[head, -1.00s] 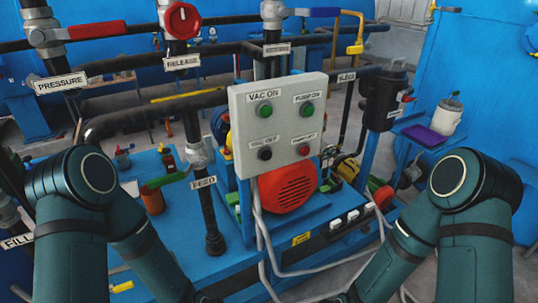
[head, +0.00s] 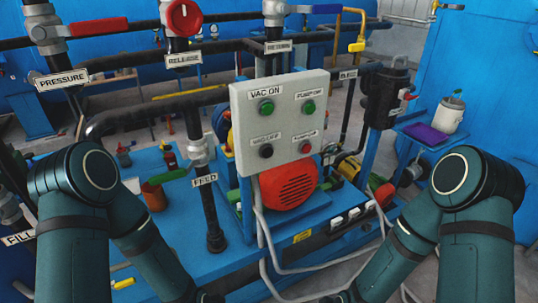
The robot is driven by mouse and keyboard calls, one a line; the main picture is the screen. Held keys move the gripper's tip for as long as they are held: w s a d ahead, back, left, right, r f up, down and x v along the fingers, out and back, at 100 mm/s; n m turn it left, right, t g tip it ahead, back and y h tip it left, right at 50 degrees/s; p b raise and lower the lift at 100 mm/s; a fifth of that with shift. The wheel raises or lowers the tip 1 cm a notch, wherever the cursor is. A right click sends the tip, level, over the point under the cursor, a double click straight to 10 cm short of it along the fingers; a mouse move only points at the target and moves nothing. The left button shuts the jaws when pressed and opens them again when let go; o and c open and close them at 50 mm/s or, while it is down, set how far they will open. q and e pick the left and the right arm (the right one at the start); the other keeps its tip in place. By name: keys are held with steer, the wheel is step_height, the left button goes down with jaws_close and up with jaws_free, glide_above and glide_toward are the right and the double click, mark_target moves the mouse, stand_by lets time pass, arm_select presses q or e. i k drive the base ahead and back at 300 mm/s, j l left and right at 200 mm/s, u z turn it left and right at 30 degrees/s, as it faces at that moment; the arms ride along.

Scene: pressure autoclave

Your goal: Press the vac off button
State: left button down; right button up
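A grey control box (head: 284,92) stands upright at the centre of the head view. It carries two green buttons above, a black one and a red one below. The black VAC OFF button (head: 266,151) is at the lower left, under a small blurred label. The green VAC ON button (head: 266,107) is above it. The other green button (head: 309,107) and the red button (head: 305,148) are on the right side. Nothing touches the box. My two arms come in from the lower left and lower right. Both grippers are out of view below the frame.
A red motor cover (head: 287,186) sits below the box. A white container (head: 449,115) stands at right. Space before the box is clear.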

mark_target(268, 152)
steer(key=i+l+u, duration=0.3)
steer(key=l, duration=0.35)
steer(key=l+u, duration=0.35)
steer(key=l, duration=0.3)
steer(key=i+l+u, duration=0.1)
steer(key=l+u, duration=0.2)
steer(key=l, duration=0.45)
